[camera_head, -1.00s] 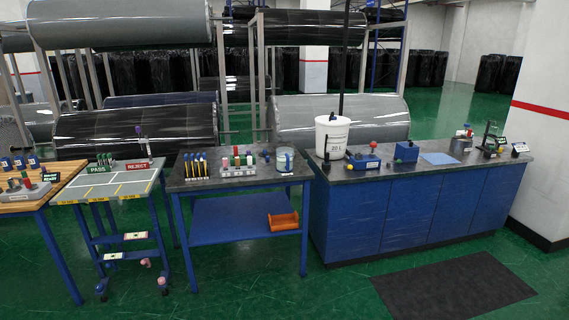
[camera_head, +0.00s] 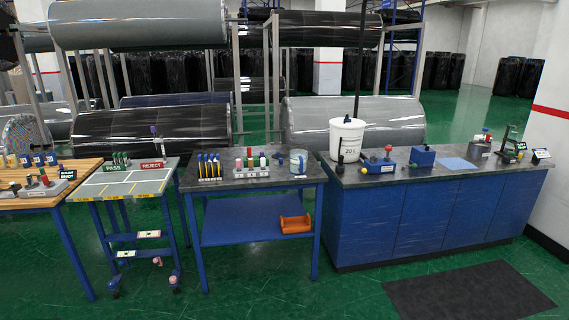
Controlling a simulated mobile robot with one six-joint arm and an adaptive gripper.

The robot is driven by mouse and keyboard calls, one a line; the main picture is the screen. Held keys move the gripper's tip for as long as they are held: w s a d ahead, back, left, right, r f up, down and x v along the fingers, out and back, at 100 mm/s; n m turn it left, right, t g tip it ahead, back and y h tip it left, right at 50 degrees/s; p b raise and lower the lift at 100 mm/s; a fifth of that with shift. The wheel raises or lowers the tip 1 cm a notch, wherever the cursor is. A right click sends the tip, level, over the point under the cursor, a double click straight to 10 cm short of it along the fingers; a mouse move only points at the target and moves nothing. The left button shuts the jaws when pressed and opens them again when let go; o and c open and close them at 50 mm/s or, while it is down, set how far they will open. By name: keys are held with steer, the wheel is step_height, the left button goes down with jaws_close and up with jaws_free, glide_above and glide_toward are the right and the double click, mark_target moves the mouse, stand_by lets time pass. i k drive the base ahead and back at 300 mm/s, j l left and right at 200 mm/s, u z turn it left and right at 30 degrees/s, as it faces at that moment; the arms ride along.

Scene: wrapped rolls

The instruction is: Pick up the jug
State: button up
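A clear jug-like vessel (camera_head: 298,163) with a bluish tint stands upright at the right end of the grey-topped middle table (camera_head: 225,181). A small dark blue item (camera_head: 280,157) is just left of it. A white bucket marked "20 L" (camera_head: 346,140) stands on the blue counter to its right, with a tall dark pole rising behind it. My gripper is not in view.
The middle table also holds a pen rack (camera_head: 209,167) and a tray of bottles (camera_head: 251,169); an orange bin (camera_head: 295,224) is on its lower shelf. A PASS/REJECT cart (camera_head: 124,184) stands left, the blue counter (camera_head: 430,205) right. Green floor in front is clear except for a dark mat (camera_head: 468,290).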

mark_target(298, 158)
steer(key=i+u, duration=0.25)
steer(key=i, duration=1.4)
steer(key=i+j+z, duration=0.25)
steer(key=i+z, duration=0.15)
steer(key=i, duration=0.5)
steer(key=i+j+z, duration=0.4)
steer(key=i, duration=0.45)
steer(key=i+j+z, duration=0.4)
steer(key=i+j, duration=0.35)
steer(key=j, duration=0.1)
